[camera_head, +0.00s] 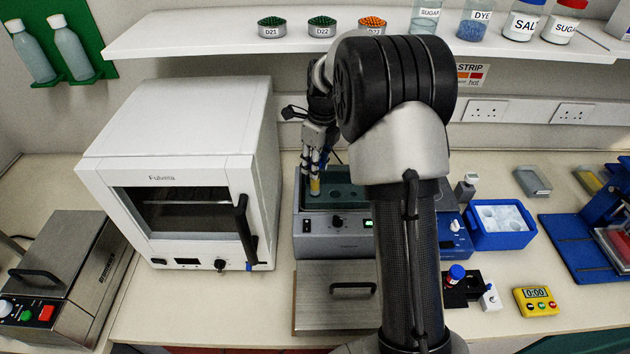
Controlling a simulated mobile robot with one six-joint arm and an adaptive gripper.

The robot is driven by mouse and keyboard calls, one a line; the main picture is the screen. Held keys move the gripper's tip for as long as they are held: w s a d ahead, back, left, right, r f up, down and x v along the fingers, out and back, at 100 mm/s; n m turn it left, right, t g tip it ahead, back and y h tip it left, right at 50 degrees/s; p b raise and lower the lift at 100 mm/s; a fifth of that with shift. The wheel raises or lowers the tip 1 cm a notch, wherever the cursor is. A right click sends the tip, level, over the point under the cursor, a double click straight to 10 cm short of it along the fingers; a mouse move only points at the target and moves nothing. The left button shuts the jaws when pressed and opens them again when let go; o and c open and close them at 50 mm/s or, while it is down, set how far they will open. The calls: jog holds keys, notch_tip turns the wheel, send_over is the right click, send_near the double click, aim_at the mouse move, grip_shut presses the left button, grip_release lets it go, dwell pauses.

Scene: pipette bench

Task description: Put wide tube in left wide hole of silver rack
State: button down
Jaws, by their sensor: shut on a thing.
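My gripper (316,170) points down over the left part of a grey bench unit. It is shut on a tube (315,187) with yellow contents, which looks upright. The tube's lower end is over or inside the unit's dark green open top, and I cannot tell which. I cannot make out the silver rack or its wide holes for certain. My arm hides the unit's right side.
The grey unit (325,246) has a knob and a green display. A white oven (180,160) stands close on the left. A steel lid (318,300) with a black handle lies in front. A blue tub (502,241) and yellow timer (536,302) are on the right.

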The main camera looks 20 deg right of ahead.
notch_tip(320, 180, down, 6)
jog(key=shift+b, duration=0.6)
jog(key=shift+f, duration=0.2)
jog(key=c, duration=1.3)
grip_release()
